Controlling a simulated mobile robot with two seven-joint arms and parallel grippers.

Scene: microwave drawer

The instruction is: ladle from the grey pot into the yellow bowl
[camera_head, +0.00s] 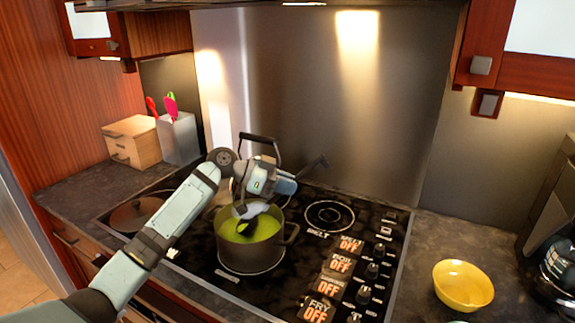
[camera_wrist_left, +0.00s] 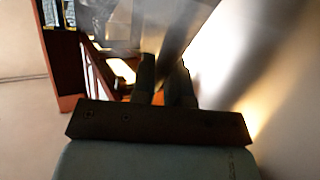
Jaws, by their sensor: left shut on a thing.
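The grey pot (camera_head: 250,257) stands on the cooktop and holds green soup (camera_head: 265,228). The dark ladle (camera_head: 246,227) has its head in the pot at the soup. Most of its handle is hidden behind my left arm. My left gripper (camera_head: 312,167) is above and right of the pot, shut on the ladle; the grip itself is hard to make out. Its two dark fingers (camera_wrist_left: 166,78) show close together in the left wrist view. The yellow bowl (camera_head: 463,287) sits on the counter at the right and looks empty. My right gripper is not in view.
The black cooktop (camera_head: 215,283) has a free burner (camera_head: 329,216) and knobs (camera_head: 363,294) between pot and bowl. A coffee maker (camera_head: 557,262) stands right of the bowl. A utensil holder (camera_head: 180,139) and wooden box (camera_head: 132,142) stand at back left.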

